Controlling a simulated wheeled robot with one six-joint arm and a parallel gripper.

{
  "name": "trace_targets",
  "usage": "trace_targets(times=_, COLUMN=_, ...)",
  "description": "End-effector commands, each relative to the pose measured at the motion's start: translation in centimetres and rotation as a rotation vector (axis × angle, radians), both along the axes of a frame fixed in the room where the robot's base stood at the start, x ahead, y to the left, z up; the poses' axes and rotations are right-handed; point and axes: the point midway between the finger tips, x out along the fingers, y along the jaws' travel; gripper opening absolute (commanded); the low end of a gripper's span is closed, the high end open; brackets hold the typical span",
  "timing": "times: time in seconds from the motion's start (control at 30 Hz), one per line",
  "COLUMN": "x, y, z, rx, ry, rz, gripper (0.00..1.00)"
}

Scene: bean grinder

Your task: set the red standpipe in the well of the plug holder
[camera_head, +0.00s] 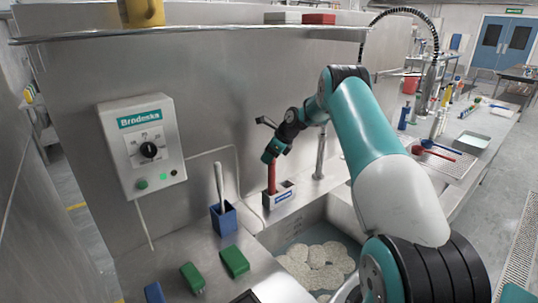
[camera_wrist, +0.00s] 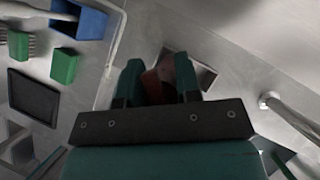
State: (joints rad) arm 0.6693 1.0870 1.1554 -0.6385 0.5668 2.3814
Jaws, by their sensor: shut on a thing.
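The red standpipe (camera_head: 271,177) hangs upright below my gripper (camera_head: 272,158), which is shut on its upper end. Its lower end is at the left end of the plug holder (camera_head: 284,197), a pale block with a blue label and a dark opening on top. I cannot tell whether the pipe's foot is inside a well or just in front of or above it. In the wrist view, a dark red part of the standpipe (camera_wrist: 160,80) shows between the green fingers of my gripper (camera_wrist: 159,72). The holder's pale rim and dark opening (camera_wrist: 206,76) show beside the right finger, which partly hides them.
A metal post (camera_head: 321,152) stands close right of the holder. A blue cup (camera_head: 223,221) with a white-handled brush stands left, near green blocks (camera_head: 234,262). A basin (camera_head: 330,228) with pale round pieces lies in front. A shelf (camera_head: 200,33) overhangs the back wall.

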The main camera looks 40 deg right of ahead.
Motion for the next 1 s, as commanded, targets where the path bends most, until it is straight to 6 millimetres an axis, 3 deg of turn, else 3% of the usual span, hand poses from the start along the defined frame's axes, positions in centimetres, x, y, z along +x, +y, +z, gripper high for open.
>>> trace_targets(times=0.2, x=0.0, y=0.0, z=-0.2, rx=0.001, ry=-0.001, rz=0.000, gripper=0.00)
trace_targets(times=0.23, x=0.0, y=0.0, z=-0.2, rx=0.000, ry=0.000, rz=0.000, gripper=0.33)
trace_targets(times=0.33, x=0.0, y=0.0, z=-0.2, rx=0.000, ry=0.000, rz=0.000, gripper=0.56)
trace_targets(times=0.73, x=-0.3, y=-0.3, z=0.6, rx=-0.001, ry=-0.001, rz=-0.002, gripper=0.57)
trace_targets(times=1.0, x=-2.9, y=-1.8, z=5.2, rx=-0.002, ry=-0.003, rz=-0.002, gripper=0.57)
